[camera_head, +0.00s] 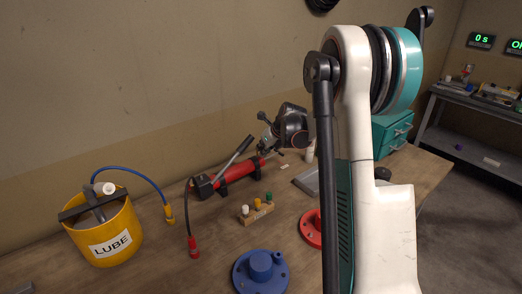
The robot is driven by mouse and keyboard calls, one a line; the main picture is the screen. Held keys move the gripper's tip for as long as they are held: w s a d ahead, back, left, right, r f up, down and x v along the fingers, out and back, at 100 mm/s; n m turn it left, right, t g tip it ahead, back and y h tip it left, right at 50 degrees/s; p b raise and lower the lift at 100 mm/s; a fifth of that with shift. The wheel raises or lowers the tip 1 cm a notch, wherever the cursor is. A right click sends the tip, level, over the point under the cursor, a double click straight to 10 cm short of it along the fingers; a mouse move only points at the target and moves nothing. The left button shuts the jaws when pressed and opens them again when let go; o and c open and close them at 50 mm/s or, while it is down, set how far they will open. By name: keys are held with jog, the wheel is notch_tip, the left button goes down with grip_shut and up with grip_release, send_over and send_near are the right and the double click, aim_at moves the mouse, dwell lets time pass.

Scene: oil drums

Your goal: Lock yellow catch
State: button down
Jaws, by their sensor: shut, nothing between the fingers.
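A yellow drum (106,233) with a LUBE label stands at the left of the wooden bench, a dark bar across its open top. A yellow coupling (169,214) hangs at the end of a blue hose beside the drum. A small yellow peg (257,204) stands in a wooden block between a white and a green one. I cannot make out which yellow part is the catch. My gripper (262,137) is small and dark in the picture, above the back of the bench and apart from the drum. It looks shut and empty; its fingertips are hard to see.
A red cylinder with a lever (240,173) lies at the back of the bench, with a red-ended hose (193,246). A blue flanged cap (261,273) and a red one (312,229) sit in front. A teal drawer box (391,135) stands behind my arm.

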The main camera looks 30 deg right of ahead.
jog(key=shift+w+a+r, duration=0.15)
jog(key=shift+w+r, duration=0.1)
jog(key=shift+w, duration=0.5)
jog(key=shift+r, duration=0.15)
dwell(1.4)
jog(key=shift+r+p, duration=0.55)
jog(key=shift+r, duration=0.2)
